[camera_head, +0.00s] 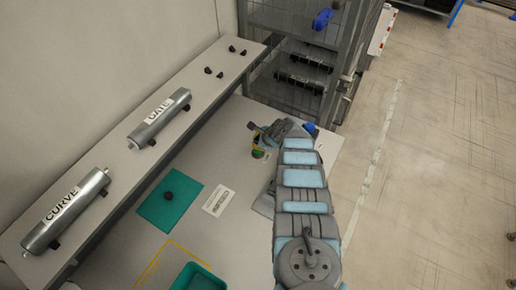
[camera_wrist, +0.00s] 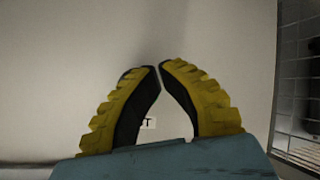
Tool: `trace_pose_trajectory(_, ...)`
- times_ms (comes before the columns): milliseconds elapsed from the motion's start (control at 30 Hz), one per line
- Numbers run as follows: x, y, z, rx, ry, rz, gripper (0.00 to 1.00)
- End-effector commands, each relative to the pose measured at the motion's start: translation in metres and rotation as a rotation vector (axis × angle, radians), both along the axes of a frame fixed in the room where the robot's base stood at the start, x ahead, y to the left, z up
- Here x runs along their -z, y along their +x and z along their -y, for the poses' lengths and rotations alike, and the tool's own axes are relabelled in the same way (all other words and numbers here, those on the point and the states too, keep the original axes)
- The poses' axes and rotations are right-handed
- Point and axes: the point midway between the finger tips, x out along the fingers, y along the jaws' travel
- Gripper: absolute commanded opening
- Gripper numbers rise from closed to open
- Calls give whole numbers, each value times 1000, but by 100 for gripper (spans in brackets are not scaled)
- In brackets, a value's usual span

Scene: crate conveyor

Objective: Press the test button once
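In the wrist view my gripper (camera_wrist: 159,66) has yellow ribbed fingers with black pads. Their tips meet or nearly meet, with nothing seen between them. A small white label (camera_wrist: 149,123) ending in a "T" shows through the gap between the fingers; the rest of it is hidden. I cannot make out the test button itself in either view; the fingers or the arm may cover it. In the head view my arm reaches over the far part of the grey table (camera_head: 228,150), and the gripper end is small and partly hidden.
A shelf along the wall holds rollers marked GATE (camera_head: 160,118) and CURVE (camera_head: 66,210). A green mat (camera_head: 155,215) with a dark knob (camera_head: 168,196), a printed card (camera_head: 218,200) and a green tray (camera_head: 198,278) are on the table. A mesh cage (camera_head: 290,40) stands behind.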

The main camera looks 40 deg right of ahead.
Motion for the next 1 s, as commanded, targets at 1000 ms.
trace_pose_trajectory(1000,-50,0,0,0,0,0,0)
